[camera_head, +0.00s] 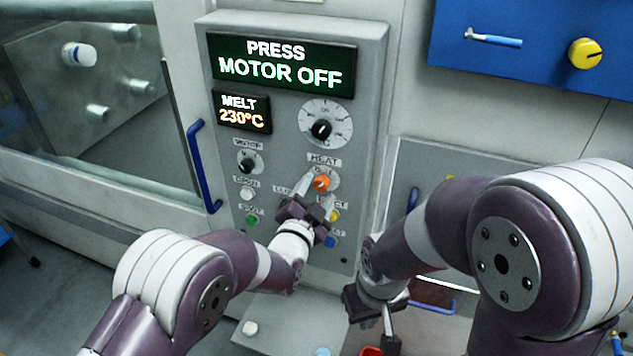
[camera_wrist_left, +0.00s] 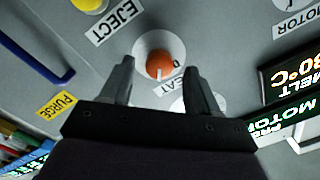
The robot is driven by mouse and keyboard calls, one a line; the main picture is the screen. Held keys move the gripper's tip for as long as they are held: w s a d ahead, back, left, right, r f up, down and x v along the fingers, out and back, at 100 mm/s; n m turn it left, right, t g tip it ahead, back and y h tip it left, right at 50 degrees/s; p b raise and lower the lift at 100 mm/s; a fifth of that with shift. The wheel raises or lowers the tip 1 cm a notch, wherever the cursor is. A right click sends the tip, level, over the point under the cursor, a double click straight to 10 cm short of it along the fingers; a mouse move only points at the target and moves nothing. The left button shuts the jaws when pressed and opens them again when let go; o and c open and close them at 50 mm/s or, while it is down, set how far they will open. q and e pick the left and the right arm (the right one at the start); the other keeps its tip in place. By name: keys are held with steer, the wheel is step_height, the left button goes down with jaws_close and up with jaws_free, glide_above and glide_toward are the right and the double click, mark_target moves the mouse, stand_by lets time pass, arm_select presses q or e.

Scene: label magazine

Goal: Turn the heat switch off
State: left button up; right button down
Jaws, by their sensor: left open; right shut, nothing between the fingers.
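The heat switch is an orange knob (camera_head: 321,183) on the grey control panel (camera_head: 290,105), below the HEAT label. In the left wrist view the orange knob (camera_wrist_left: 159,52) shows a pale pointer mark, and I cannot tell its setting. My left gripper (camera_head: 317,193) is open, its fingers pointing at the panel on either side of the knob. In the left wrist view the fingertips (camera_wrist_left: 159,70) straddle the knob with gaps; contact is not visible.
The panel displays read PRESS MOTOR OFF (camera_head: 280,66) and MELT 230°C (camera_head: 242,112). A black dial (camera_head: 321,129) sits above the heat knob, and a black motor knob (camera_head: 246,166) to its left. Buttons surround the gripper. A blue handle (camera_head: 203,168) stands left of the panel.

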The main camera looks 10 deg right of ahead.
arm_select(q)
steer(key=shift+w+d, duration=0.3)
steer(key=c, duration=1)
steer(key=shift+f+n+b, duration=0.1)
steer(key=shift+n+b, duration=0.2)
steer(key=shift+b, duration=0.15)
steer(key=shift+c, duration=0.2)
steer(key=n+b, duration=1)
steer(key=b, duration=0.4)
steer(key=shift+w+a+f, duration=0.1)
steer(key=shift+r+n+b, duration=0.25)
steer(key=shift+n+b, duration=1.35)
steer(key=shift+b, duration=0.2)
steer(key=shift+r, duration=0.1)
